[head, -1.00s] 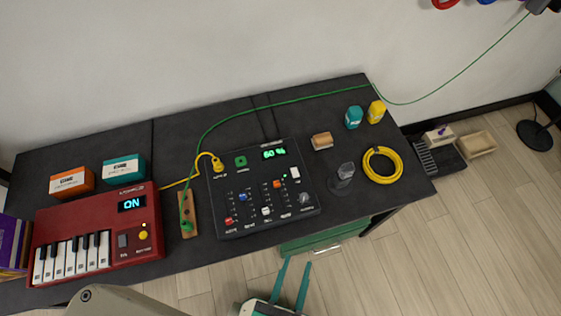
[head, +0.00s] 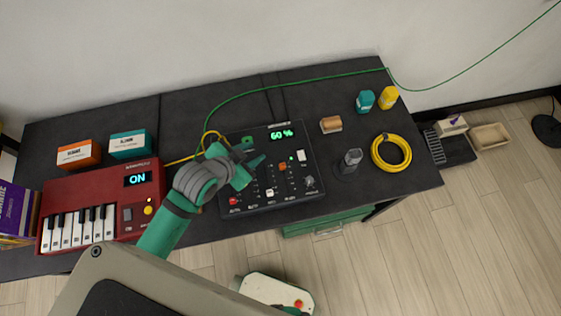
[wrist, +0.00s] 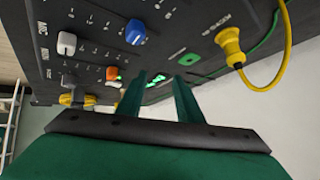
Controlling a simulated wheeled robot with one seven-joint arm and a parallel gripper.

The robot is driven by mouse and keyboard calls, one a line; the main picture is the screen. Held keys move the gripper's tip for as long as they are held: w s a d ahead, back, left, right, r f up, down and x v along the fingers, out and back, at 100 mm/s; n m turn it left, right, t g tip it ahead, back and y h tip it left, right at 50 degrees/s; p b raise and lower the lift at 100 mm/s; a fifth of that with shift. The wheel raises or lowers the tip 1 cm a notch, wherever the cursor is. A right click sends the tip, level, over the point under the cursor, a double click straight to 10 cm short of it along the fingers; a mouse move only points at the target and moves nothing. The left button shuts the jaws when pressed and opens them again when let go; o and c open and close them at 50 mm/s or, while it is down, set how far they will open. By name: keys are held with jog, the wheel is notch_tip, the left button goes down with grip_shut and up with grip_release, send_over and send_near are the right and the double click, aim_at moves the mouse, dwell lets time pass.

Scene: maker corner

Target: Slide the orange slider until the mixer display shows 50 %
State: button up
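The black mixer (head: 300,188) lies on the dark table, and its display (head: 281,134) reads 60 %. The orange slider (head: 283,167) is on the mixer's right half, below the display. It also shows in the wrist view (wrist: 112,73), left of my left finger and apart from it. My gripper (head: 247,154) is over the mixer's left part, left of the orange slider, and covers the blue slider in the head view. In the wrist view my gripper (wrist: 158,80) has its two fingers apart with nothing held between them.
The blue slider (wrist: 135,32), white slider (wrist: 66,43) and yellow plug (wrist: 230,45) are near my fingers. A red keyboard (head: 95,215) stands left of the mixer. A grey knob-like object (head: 350,160) and yellow cable coil (head: 391,152) lie to its right.

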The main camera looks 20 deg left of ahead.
aim_at(282, 165)
jog(key=s+d+r+m+g+h, duration=0.2)
jog(key=d+r+m+g, duration=0.3)
jog(key=r+g, duration=0.15)
jog(key=x, duration=0.6)
jog(key=w+x, duration=0.1)
jog(key=x, duration=0.2)
jog(key=shift+d+f, duration=0.25)
grip_shut()
